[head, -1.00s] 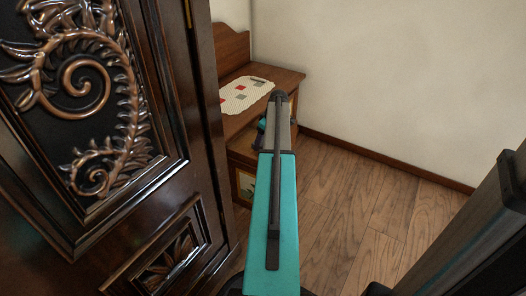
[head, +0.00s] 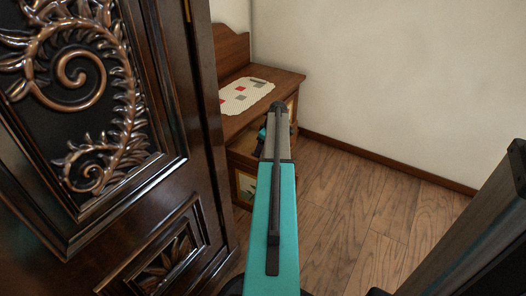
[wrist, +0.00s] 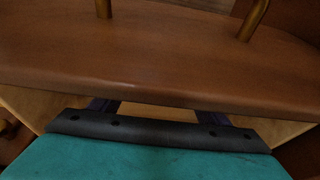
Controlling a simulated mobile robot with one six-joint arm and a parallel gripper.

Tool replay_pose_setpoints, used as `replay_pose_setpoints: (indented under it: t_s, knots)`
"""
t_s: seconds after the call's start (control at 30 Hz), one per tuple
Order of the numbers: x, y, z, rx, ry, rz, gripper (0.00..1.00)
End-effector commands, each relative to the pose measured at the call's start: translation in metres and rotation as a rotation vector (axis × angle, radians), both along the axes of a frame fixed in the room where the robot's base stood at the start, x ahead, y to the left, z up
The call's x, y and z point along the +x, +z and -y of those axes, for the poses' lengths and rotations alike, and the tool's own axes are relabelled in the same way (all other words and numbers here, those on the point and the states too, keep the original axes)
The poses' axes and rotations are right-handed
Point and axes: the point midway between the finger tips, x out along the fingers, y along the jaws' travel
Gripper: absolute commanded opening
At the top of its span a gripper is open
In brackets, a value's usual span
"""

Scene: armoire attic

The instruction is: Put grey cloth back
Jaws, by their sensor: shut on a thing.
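No grey cloth can be made out in either view. My gripper (head: 262,137) is at the front of the wooden dresser (head: 288,82), mostly hidden behind my arm in the head view. In the wrist view its dark fingers (wrist: 158,112) reach under the edge of a brown wooden panel (wrist: 150,62). The fingertips are hidden by this panel. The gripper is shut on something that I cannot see. Two brass posts (wrist: 253,18) stand on the panel at the top of the wrist view.
A patterned runner (head: 246,97) lies on the dresser top. A dark carved armoire door (head: 150,190) stands close on the left and covers part of the dresser. The wooden floor (head: 350,215) to the right is clear up to the pale wall (head: 400,80).

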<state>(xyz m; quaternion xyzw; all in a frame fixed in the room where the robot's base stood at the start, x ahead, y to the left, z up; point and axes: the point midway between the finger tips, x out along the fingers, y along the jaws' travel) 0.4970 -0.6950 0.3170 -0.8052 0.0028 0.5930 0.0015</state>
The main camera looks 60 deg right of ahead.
Motion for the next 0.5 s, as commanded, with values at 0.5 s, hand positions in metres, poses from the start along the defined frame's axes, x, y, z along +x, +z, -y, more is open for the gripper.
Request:
replay_pose_setpoints:
  t_s: [0.5]
  knots:
    - [-0.0003,-0.0025,0.0001,0.000,0.000,0.000,0.88]
